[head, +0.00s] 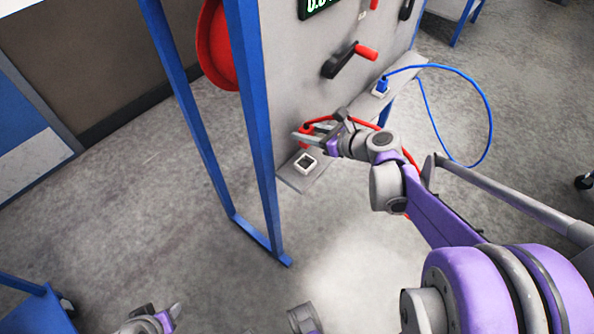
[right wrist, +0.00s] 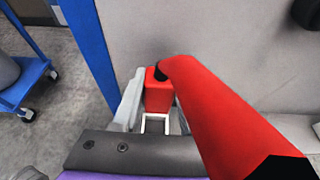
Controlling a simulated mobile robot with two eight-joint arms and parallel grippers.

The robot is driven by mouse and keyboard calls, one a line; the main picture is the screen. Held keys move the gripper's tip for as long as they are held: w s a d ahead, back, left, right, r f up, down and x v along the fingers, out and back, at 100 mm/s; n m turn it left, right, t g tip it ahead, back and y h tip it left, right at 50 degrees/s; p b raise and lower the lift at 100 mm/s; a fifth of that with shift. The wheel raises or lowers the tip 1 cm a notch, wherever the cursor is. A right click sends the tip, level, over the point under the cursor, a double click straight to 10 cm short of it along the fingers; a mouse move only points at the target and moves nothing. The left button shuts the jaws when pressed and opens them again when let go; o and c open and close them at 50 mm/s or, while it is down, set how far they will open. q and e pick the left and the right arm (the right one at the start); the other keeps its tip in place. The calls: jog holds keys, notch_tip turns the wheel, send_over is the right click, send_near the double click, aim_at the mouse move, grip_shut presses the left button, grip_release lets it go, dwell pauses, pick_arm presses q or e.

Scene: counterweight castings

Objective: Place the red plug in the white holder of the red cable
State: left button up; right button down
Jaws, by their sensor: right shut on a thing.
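My right gripper (head: 306,136) is shut on the red plug (head: 307,128) in front of the grey panel. In the right wrist view the red plug (right wrist: 158,95) sits between the fingers, with the thick red cable (right wrist: 225,115) running off to the lower right. The white holder (head: 306,163) is a square socket on the panel's low ledge, empty, just below the gripper in the head view. Its white rim (right wrist: 142,123) shows partly in the right wrist view, just below the plug; the gap is hard to judge. My left gripper (head: 172,316) is at the bottom edge, partly cut off.
A blue plug (head: 382,85) with a looping blue cable (head: 488,110) sits on the ledge farther right. A red-handled crank (head: 350,58) sticks out of the panel above. A blue frame post (head: 255,130) stands left of the holder. Open floor lies in front.

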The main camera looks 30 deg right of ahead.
notch_tip(320, 180, down, 6)
jog(key=shift+w+d+b, duration=0.1)
jog(key=shift+d+b, duration=0.05)
jog(key=shift+b, duration=0.65)
jog(key=shift+f+b, duration=0.6)
jog(key=shift+f, duration=1.4)
jog(key=shift+f, duration=0.15)
jog(key=shift+c, duration=2.2)
grip_release()
